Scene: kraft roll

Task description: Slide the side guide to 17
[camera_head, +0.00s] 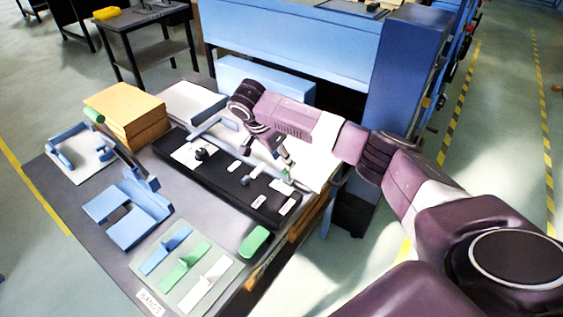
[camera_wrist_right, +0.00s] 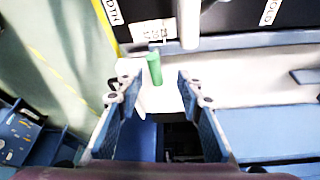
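In the head view my right gripper (camera_head: 283,160) is over the right part of the white sheet (camera_head: 312,165), beside the black panel (camera_head: 225,180). In the right wrist view its two blue-padded fingers (camera_wrist_right: 158,95) are spread apart. A green upright knob (camera_wrist_right: 154,68) stands ahead of the gap between them, and the fingers do not touch it. The knob shows only as a small green spot by the fingertips in the head view (camera_head: 288,174). I take it as the side guide's handle. A small scale label (camera_wrist_right: 152,33) lies behind it, with its numbers too blurred to read. My left gripper is not in view.
A blue bar (camera_head: 212,125) lies along the sheet. Cardboard-coloured stacks (camera_head: 125,108), a blue stand (camera_head: 128,210) and a tray of coloured pieces (camera_head: 150,275) occupy the table's left and front. A green block (camera_head: 255,241) lies near the front right edge.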

